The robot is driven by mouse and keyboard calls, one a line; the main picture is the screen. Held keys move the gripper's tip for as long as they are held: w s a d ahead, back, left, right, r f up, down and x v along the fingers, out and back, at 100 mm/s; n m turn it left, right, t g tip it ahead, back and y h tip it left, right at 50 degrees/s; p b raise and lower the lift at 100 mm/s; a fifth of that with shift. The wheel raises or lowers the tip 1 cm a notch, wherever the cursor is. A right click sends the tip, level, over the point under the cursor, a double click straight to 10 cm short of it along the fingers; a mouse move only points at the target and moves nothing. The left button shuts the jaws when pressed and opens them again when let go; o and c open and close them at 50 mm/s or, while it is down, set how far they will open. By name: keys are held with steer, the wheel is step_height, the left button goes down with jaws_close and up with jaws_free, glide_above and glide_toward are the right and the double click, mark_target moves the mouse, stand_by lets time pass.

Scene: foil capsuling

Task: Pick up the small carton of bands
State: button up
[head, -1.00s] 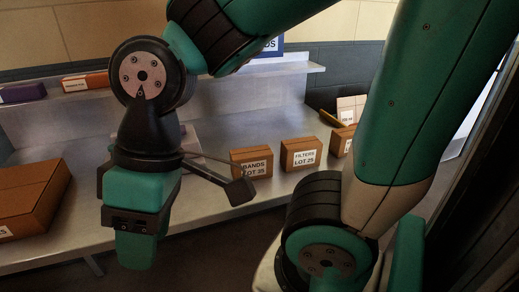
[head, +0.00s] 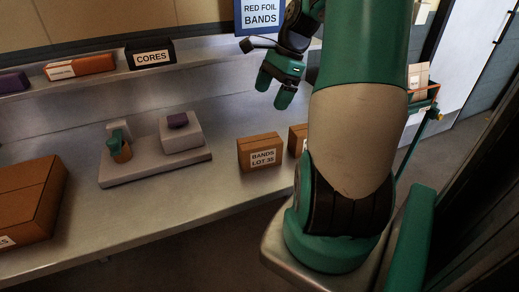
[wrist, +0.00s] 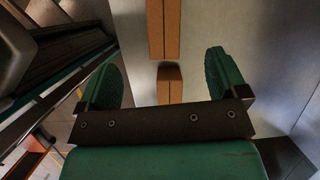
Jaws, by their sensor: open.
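The small carton of bands (head: 262,158) is a brown box with a white label reading BANDS LOT 35. It stands upright near the front of the metal bench in the head view. My gripper (head: 273,88) is open and empty, above and behind the carton, apart from it. In the wrist view my gripper (wrist: 161,66) has its two green fingers spread wide. Two brown cartons show beyond them, a nearer-looking one (wrist: 169,86) and a longer one (wrist: 163,25); no labels show, so I cannot tell which is the bands carton.
Another brown carton (head: 297,138) stands right of the bands carton, mostly hidden by my arm. A grey fixture (head: 150,172) and a large brown box (head: 30,200) are to the left. A shelf behind holds a CORES box (head: 150,55). A RED FOIL BANDS sign (head: 260,16) hangs behind my gripper.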

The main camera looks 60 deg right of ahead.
steer(key=s+d+m, duration=0.1)
steer(key=d, duration=0.1)
glide_toward(261, 140)
steer(key=shift+m, duration=0.4)
steer(key=x, duration=0.7)
steer(key=shift+a+r, duration=0.15)
steer(key=shift+a, duration=0.1)
steer(key=shift+x, duration=2.8)
steer(key=shift+d, duration=0.2)
steer(key=c, duration=1.1)
